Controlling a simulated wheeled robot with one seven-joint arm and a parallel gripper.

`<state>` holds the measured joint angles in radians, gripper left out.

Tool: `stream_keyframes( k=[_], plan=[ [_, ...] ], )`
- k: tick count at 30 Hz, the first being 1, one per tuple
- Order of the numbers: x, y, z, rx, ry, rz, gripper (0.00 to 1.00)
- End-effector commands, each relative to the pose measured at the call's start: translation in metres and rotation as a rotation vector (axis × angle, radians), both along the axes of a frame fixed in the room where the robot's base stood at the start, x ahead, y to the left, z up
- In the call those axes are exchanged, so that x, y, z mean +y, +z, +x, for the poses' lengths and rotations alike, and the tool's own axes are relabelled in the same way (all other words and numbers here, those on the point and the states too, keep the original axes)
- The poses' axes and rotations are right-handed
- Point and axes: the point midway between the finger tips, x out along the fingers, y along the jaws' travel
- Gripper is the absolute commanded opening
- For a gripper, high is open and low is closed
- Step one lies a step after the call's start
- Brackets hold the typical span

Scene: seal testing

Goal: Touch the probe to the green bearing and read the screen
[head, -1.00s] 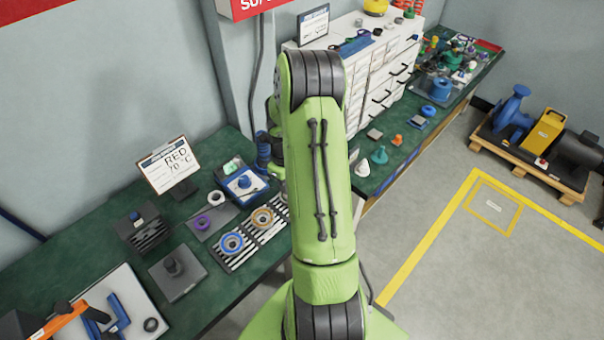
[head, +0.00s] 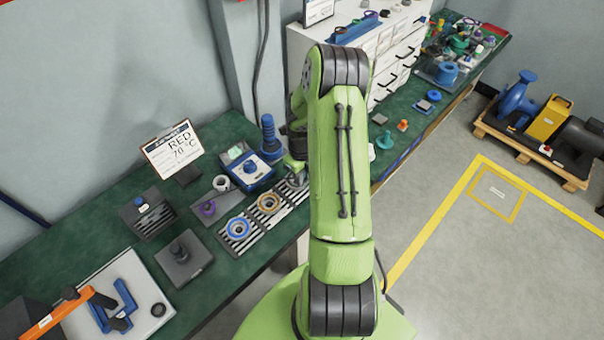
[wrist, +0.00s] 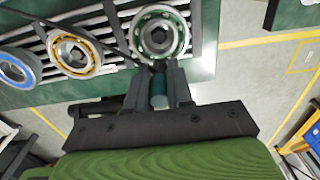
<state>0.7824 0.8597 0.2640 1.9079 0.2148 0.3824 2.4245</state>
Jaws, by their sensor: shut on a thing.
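The green bearing (wrist: 159,35) lies in a slotted rack (wrist: 112,35), at the top middle of the wrist view; my arm hides it in the head view. My gripper (wrist: 157,74) is shut on a dark teal cylinder, which seems to be the probe (wrist: 159,92). Its tips are at the near edge of the bearing; I cannot tell whether the probe touches it. The blue tester (head: 250,173) stands behind the racks, with a small pale-green screen (head: 235,151) whose reading is too small to make out.
An orange-ringed bearing (wrist: 74,55) and a blue-ringed bearing (wrist: 12,68) lie left of the green one. A clipboard (head: 172,150) reads "RED 70 °C". A dark blue bottle-like thing (head: 270,137) stands behind the tester. A grey block with a knob (head: 183,260) is at front left.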

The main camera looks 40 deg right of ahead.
Motion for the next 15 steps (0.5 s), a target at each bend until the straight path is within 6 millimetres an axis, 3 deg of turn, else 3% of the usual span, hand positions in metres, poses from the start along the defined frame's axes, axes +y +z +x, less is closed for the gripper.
stream_keyframes(
  k=[15],
  plan=[
    [0.0,-0.0047,-0.0001,0.0,0.0,0.0,0.0]
  ],
)
